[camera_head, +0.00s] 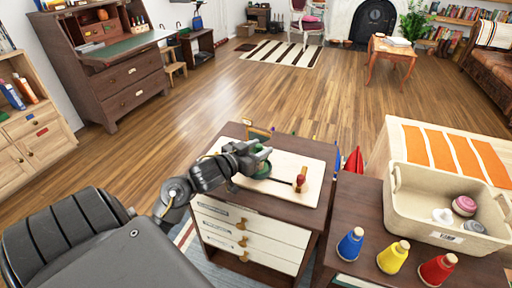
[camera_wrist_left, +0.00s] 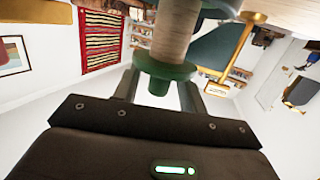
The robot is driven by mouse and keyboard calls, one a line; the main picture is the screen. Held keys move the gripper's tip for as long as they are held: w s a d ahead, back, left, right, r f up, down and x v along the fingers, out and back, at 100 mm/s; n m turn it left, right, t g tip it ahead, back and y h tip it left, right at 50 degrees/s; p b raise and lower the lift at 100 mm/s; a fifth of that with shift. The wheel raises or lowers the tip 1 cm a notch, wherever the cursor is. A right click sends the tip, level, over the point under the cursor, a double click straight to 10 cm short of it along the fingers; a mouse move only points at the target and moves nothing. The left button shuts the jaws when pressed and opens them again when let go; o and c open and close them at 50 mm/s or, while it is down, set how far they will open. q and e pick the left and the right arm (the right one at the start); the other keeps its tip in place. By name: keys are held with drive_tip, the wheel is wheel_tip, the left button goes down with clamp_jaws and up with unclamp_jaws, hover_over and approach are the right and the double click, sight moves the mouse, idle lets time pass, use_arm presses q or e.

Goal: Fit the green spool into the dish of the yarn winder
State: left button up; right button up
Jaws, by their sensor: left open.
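The green spool (camera_wrist_left: 165,72), with a pale wooden core and green flanges, shows between the fingers in the left wrist view. My left gripper (camera_wrist_left: 158,92) is open around its end. In the head view the left gripper (camera_head: 264,155) is over the yarn winder (camera_head: 285,190), a pale board with a red-knobbed crank (camera_head: 300,181). Green (camera_head: 263,170) shows just below the fingers. The gripper hides much of the dish, so I cannot tell how the spool sits in it. My right gripper is not in view.
The winder stands on a drawer cabinet (camera_head: 248,238). To the right, a dark tabletop (camera_head: 352,205) holds blue (camera_head: 350,245), yellow (camera_head: 393,257) and red (camera_head: 437,269) spools and a beige bin (camera_head: 420,205) with yarn balls. A brass arm (camera_wrist_left: 240,42) rises near the gripper.

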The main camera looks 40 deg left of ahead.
use_arm(q)
drive_tip(key=shift+r, duration=0.15)
drive_tip(key=s+r+p, duration=0.1)
drive_tip(key=s+p, duration=0.1)
drive_tip(key=s, duration=1)
drive_tip(key=shift+a+r, duration=0.3)
drive_tip(key=shift+r, duration=0.05)
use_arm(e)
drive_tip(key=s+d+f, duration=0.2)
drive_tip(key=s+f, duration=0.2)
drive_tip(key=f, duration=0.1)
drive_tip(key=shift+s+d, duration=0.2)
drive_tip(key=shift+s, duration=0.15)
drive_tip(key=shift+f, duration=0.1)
use_arm(q)
drive_tip(key=shift+w, duration=0.1)
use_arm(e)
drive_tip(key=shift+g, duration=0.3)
